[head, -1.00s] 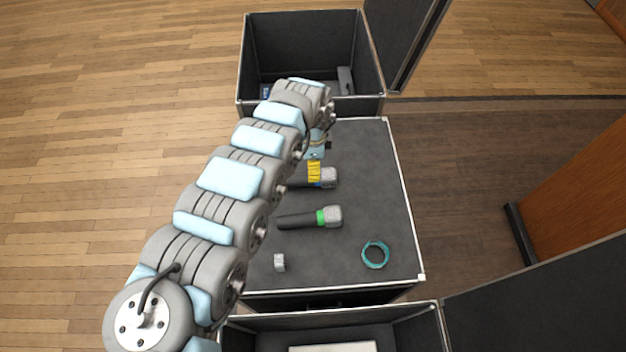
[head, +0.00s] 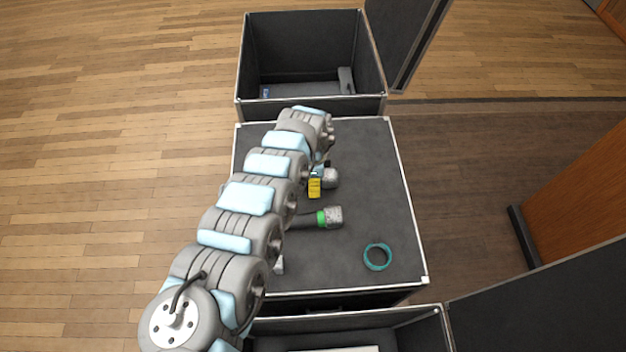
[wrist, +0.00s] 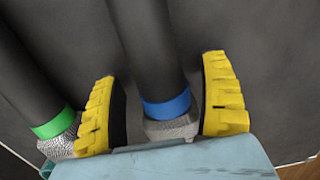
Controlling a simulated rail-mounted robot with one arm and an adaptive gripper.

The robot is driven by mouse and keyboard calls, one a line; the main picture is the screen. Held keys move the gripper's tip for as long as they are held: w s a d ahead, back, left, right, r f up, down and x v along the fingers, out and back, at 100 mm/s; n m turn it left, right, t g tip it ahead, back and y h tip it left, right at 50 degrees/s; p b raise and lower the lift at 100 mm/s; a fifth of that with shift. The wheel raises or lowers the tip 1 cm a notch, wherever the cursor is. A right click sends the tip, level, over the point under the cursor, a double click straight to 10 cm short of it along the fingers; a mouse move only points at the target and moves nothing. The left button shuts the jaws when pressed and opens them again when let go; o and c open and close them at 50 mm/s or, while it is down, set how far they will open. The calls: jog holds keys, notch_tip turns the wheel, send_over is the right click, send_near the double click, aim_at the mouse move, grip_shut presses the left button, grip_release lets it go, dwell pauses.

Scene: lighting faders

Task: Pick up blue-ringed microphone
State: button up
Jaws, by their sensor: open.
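The blue-ringed microphone (head: 332,179) lies on the dark case top, its silver head showing in the head view and the rest mostly hidden by my arm and gripper. In the wrist view its dark handle, blue ring (wrist: 166,106) and silver head lie between my yellow fingers. My gripper (wrist: 160,78) is open, with one finger on each side of the microphone; whether they touch it cannot be told. In the head view my gripper (head: 314,187) is low over the case top. The green-ringed microphone (head: 334,216) lies nearer the camera, and left of my gripper in the wrist view (wrist: 52,124).
A teal ring (head: 377,257) lies at the near right of the case top (head: 372,190). A small grey block (head: 279,266) is partly hidden by my arm. Open cases stand behind (head: 370,104) and in front (head: 400,322). The case top's right side is mostly clear.

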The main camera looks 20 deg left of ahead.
jog(key=shift+a, duration=0.1)
jog(key=c, duration=1.4)
jog(key=shift+r, duration=0.1)
